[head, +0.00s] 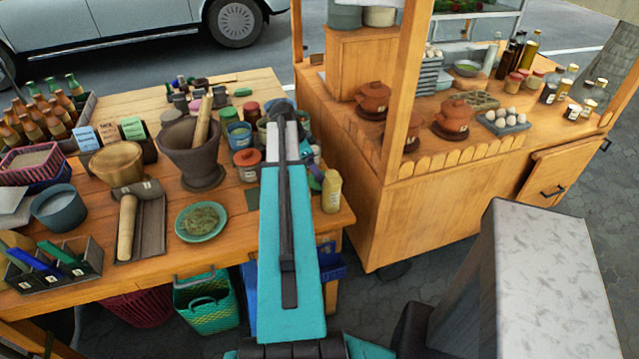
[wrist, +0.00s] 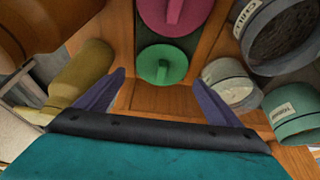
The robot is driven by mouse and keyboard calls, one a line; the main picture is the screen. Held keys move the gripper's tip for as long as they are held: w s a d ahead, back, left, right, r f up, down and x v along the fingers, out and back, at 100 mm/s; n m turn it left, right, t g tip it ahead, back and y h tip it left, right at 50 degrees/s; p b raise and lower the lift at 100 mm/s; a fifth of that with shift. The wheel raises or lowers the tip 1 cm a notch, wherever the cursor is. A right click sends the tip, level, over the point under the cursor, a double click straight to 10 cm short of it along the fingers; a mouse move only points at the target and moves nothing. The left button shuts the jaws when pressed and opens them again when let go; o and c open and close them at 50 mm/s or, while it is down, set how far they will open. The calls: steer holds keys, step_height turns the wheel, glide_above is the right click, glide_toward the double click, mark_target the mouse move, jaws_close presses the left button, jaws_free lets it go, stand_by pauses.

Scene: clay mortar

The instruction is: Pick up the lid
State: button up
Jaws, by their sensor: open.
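Two round lids with raised bar handles lie on a dark strip in the wrist view: a pink lid (wrist: 172,14) at the top and a smaller green lid (wrist: 161,65) below it. Which one the task means, I cannot tell. My gripper (wrist: 160,76) is open, with one purple finger on each side of the green lid as seen in the wrist view. Nothing is held between the fingers. How high the fingers are above the lids is unclear. In the head view my arm covers the area around the fingers, and I cannot make out these lids there.
Labelled pots stand to the right in the wrist view, including a pale one (wrist: 231,84) close to the finger. In the head view, the mortar (head: 190,150) and a green plate (head: 202,222) share the wooden table.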

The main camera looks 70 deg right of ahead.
steer(key=shift+p+x, duration=1.05)
steer(key=shift+x, duration=1.4)
steer(key=shift+w, duration=0.15)
steer(key=shift+c, duration=0.5)
steer(key=c, duration=0.7)
